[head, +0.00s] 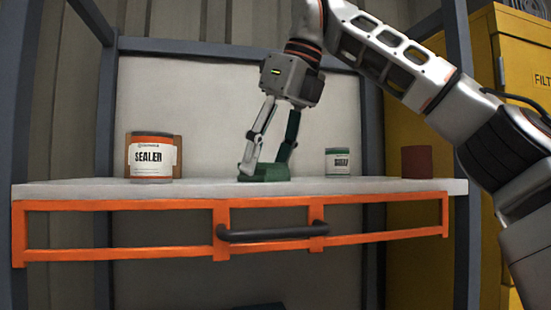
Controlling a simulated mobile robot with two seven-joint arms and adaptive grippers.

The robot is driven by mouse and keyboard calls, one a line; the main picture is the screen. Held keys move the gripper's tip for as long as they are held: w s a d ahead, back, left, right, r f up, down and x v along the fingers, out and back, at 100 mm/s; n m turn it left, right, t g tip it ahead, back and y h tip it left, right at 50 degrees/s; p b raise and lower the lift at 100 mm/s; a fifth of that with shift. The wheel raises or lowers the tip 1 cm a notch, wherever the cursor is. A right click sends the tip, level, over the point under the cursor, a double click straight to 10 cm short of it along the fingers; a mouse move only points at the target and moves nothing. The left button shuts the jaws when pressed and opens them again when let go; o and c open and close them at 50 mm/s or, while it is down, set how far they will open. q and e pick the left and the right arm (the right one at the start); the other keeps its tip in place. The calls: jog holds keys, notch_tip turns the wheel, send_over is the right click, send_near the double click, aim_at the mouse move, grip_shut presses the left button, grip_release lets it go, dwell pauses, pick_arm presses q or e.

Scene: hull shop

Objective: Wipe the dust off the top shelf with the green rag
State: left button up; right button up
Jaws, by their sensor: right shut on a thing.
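The top shelf (90,188) is a light grey board with an orange frame along its front, seen nearly edge-on. The green rag (264,179) lies bunched on the middle of the shelf. My right gripper (266,170) points down from above, its fingers shut on the rag, which touches the shelf surface. I cannot make out any dust at this angle. My left gripper is not in view.
An orange-banded sealer can (152,158) stands left of the rag, with a brown item behind it. A smaller green-banded can (339,162) and a dark red block (416,161) stand to the right. A dark handle (272,233) fronts the shelf. A yellow cabinet (520,70) is at right.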

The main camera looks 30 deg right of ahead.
jog(key=shift+w+a, duration=0.25)
jog(key=shift+a, duration=0.75)
jog(key=shift+w+a, duration=0.25)
jog(key=shift+a, duration=0.75)
jog(key=shift+d, duration=0.1)
